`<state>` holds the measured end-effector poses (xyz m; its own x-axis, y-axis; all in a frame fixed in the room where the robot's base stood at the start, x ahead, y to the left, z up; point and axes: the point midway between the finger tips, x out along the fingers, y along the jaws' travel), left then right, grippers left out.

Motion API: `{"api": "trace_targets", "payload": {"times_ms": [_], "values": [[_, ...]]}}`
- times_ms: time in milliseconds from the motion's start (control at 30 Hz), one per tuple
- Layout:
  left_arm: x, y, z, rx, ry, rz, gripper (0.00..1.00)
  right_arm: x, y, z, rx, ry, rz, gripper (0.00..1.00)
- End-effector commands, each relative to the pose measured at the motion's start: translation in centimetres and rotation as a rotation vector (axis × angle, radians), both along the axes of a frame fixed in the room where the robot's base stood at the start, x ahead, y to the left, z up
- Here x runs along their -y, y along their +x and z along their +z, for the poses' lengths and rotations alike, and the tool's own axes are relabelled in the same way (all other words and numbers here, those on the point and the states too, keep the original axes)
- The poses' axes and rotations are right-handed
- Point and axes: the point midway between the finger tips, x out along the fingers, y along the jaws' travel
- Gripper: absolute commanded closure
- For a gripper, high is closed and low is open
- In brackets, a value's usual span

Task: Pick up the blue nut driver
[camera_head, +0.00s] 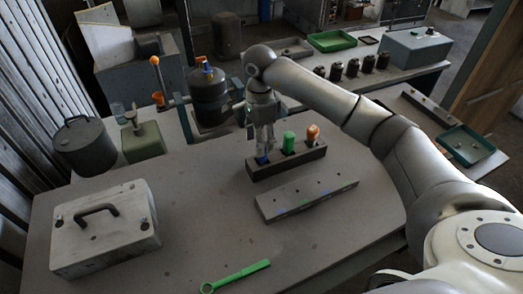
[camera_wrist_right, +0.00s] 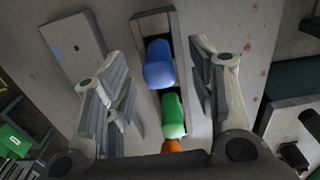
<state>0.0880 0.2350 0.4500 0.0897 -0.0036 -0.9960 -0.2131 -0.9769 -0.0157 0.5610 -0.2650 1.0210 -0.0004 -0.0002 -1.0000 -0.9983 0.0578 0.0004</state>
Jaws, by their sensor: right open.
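The blue nut driver (camera_wrist_right: 159,64) stands in a dark rack (camera_wrist_right: 151,24), its blue handle up, between the two fingers in the right wrist view. In the head view only a bit of blue (camera_head: 262,160) shows below the fingers, at the rack's left end. My right gripper (camera_head: 262,148) points down over that end of the rack (camera_head: 290,166). In the wrist view its fingers (camera_wrist_right: 160,85) are apart, one on each side of the blue handle, with gaps to both sides. My left gripper is not in view.
Green (camera_head: 289,142) and orange (camera_head: 313,132) handles stand beside the blue one in the rack. A grey slotted block (camera_head: 305,199) lies in front. A grey box with a handle (camera_head: 104,227) and a green wrench (camera_head: 235,275) are on the table. The front middle is clear.

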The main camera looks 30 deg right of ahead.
Motion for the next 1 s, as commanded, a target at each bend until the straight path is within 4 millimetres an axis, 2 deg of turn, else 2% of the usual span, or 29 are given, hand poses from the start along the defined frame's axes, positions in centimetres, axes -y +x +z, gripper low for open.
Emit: {"api": "trace_targets", "payload": {"times_ms": [133,333,633,1000], "values": [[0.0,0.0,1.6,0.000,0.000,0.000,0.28,0.4,-0.2,-1.5,-0.007,0.000,0.000,0.48],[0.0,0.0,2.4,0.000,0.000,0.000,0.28,0.4,-0.1,-4.1,-0.004,0.000,0.001,0.48],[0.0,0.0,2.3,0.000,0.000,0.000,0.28,0.5,-0.1,-4.6,-0.001,0.000,0.001,0.48],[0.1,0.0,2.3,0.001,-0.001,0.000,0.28,0.5,-0.1,-4.6,-0.001,0.000,0.001,0.96]]}}
